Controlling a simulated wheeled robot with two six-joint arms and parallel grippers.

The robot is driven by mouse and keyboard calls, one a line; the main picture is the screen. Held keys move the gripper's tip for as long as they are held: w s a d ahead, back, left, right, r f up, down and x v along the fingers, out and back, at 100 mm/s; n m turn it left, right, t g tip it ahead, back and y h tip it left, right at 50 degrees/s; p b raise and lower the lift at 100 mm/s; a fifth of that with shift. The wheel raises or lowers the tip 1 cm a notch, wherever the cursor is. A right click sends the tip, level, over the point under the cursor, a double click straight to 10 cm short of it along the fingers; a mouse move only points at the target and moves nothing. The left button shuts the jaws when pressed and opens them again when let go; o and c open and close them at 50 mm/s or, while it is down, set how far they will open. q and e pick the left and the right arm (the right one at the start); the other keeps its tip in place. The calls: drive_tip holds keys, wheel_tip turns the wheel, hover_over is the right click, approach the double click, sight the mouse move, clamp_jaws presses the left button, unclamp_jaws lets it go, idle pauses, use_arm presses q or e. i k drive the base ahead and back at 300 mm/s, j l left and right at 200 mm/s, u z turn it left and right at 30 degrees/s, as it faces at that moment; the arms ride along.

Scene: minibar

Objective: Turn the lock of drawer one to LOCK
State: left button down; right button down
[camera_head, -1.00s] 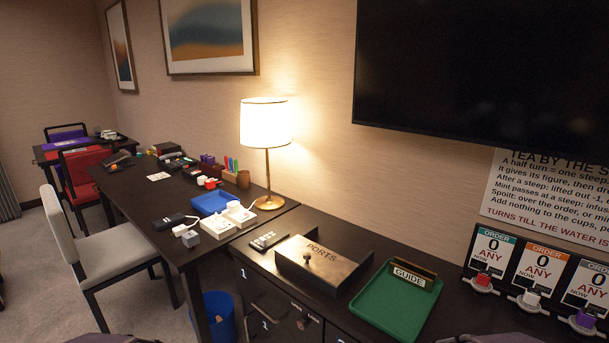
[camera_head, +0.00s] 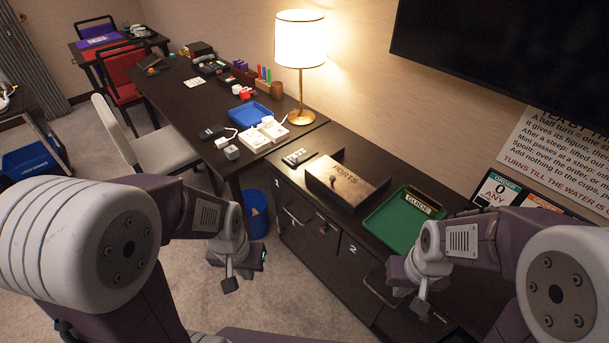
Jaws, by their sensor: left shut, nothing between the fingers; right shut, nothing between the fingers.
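Drawer one (camera_head: 311,237) is the left front of the dark cabinet, marked "1", and it looks closed. Its handle (camera_head: 297,216) is a dark bar. A small round lock (camera_head: 323,228) sits at the right of that front; its pointing direction is too small to read. My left gripper (camera_head: 230,286) is shut and empty, hanging over the carpet left of and in front of drawer one, apart from it. My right gripper (camera_head: 420,306) is shut and empty, in front of the cabinet's right part, right of the front marked "2" (camera_head: 353,249).
A blue bin (camera_head: 257,213) stands beneath the desk by the cabinet's left side. A grey chair (camera_head: 165,150) stands left. The carpet before the drawers is clear.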

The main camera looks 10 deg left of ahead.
sight(324, 228)
drive_tip(key=i+j+u, duration=0.15)
drive_tip(key=u, duration=0.3)
drive_tip(key=i+u, duration=0.3)
drive_tip(key=u, duration=0.15)
